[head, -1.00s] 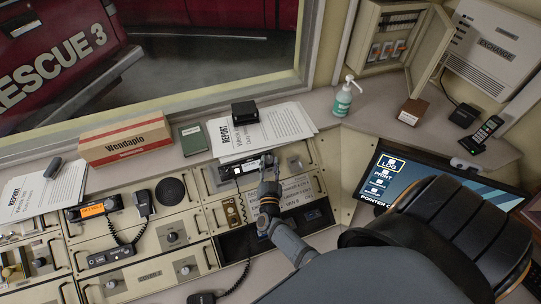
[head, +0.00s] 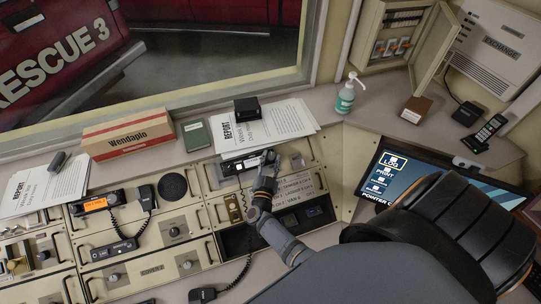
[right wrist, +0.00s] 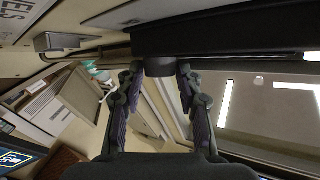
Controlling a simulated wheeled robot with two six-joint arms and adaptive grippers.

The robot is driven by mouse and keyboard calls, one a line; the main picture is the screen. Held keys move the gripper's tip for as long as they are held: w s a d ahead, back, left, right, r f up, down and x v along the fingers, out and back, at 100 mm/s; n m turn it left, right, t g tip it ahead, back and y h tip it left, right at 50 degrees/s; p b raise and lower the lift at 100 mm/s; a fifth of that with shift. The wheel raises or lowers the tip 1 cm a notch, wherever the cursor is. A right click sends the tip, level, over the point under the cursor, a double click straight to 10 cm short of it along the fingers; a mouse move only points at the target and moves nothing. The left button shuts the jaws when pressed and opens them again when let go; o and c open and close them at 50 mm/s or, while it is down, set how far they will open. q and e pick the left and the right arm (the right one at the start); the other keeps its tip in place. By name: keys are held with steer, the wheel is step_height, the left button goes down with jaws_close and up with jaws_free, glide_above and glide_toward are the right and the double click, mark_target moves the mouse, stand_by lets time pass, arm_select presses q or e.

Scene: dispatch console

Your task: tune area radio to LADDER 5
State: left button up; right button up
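The radio in the upper middle console panel (head: 238,165) is black with a pale front strip, its right end hidden by my right gripper. My right gripper (head: 270,157) is at that end. In the right wrist view, its two fingers (right wrist: 160,72) flank a short dark round knob (right wrist: 160,66) on the radio's dark body (right wrist: 225,35) and appear closed on it. The radio's display cannot be read here. A lettered card (head: 296,187) lies on the panel to the right of my gripper. My left gripper is not in view.
Another radio with an orange display (head: 96,205) and a corded handset sits at left. Papers (head: 285,120) and a black box (head: 246,110) lie above the panel. A monitor (head: 400,180) and a black chair-like back (head: 450,230) are at right.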

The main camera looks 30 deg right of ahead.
steer(key=shift+o, duration=1.3)
step_height(320, 180, up, 10)
